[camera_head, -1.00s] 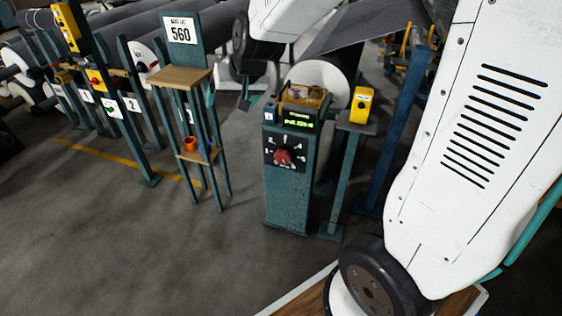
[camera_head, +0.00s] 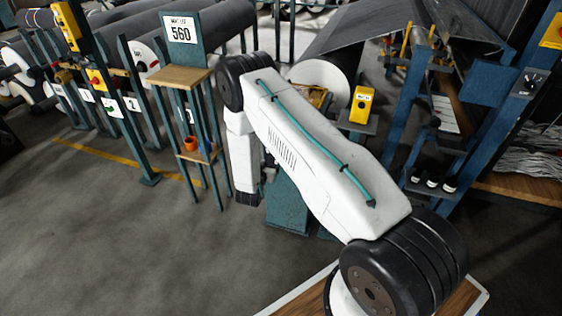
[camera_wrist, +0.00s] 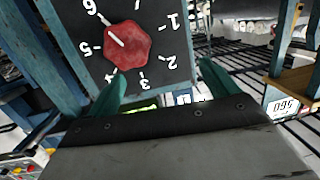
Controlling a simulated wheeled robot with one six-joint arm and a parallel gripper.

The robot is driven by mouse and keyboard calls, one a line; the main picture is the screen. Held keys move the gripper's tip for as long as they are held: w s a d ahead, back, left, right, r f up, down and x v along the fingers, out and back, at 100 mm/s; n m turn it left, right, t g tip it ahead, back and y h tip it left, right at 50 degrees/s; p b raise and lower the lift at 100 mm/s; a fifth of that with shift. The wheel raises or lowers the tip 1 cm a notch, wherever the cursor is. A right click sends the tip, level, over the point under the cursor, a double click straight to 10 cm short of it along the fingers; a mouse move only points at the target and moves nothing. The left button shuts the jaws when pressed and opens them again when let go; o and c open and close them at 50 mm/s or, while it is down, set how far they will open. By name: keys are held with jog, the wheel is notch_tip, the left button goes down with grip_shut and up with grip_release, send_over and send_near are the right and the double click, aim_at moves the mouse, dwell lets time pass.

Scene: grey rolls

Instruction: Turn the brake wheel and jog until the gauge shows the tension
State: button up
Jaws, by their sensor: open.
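The red brake wheel (camera_wrist: 128,42) sits on a dark numbered dial plate (camera_wrist: 165,20), seen upside down in the wrist view. Its white mark points up-left, roughly between 5 and 6. My gripper (camera_wrist: 158,76) is open and empty; its teal fingers are below the wheel in the picture, apart from it. A sliver of the lit green display (camera_wrist: 142,106) shows behind the fingers; its reading cannot be made out. In the head view my arm hides the wheel and display, leaving the lower teal pedestal (camera_head: 287,208) in sight.
A yellow box (camera_head: 361,105) stands on a post beside the pedestal. A 560 sign (camera_head: 181,32) tops a teal stand with a wooden shelf (camera_head: 180,77) and orange cup (camera_head: 191,143). Grey rolls stand behind. The floor at front left is clear.

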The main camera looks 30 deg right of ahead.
jog(key=s+d+f+h, duration=0.1)
jog(key=s+f+h, duration=0.1)
jog(key=s+f, duration=0.2)
jog(key=x, duration=0.7)
jog(key=shift+d, duration=0.35)
jog(key=shift+f, duration=0.1)
jog(key=c, duration=1)
